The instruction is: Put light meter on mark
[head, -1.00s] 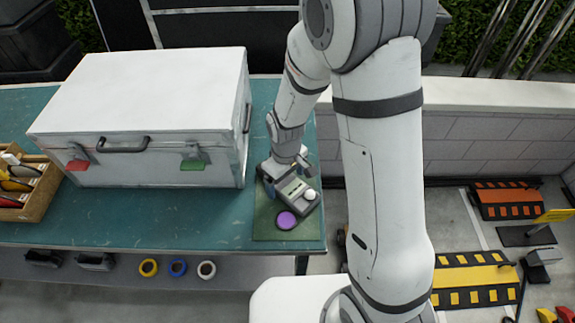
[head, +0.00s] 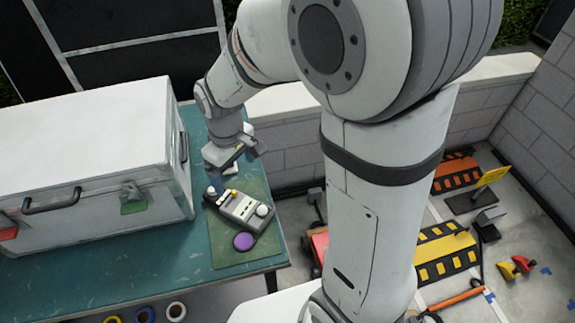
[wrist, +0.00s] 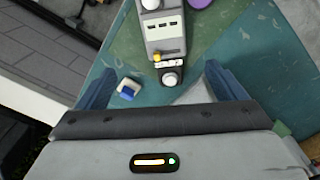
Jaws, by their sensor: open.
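The light meter (head: 246,207) is a grey box with a white dome, a yellow button and small display windows. It lies on a green mat (head: 262,250) at the table's right end. A purple disc (head: 243,241) lies on the mat beside the meter's dome end. My gripper (head: 236,163) is open and empty, just behind the meter's far end. In the wrist view, the meter (wrist: 162,30) runs away from between the spread jaws (wrist: 159,75), with its round-knob end nearest me. Neither jaw visibly touches it.
A large white case (head: 85,150) stands left of the mat on the teal table (head: 165,245). A small blue-and-white item (wrist: 128,88) lies near the left jaw. Tape rolls (head: 176,311) are below the table front. A block wall (head: 290,150) stands behind.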

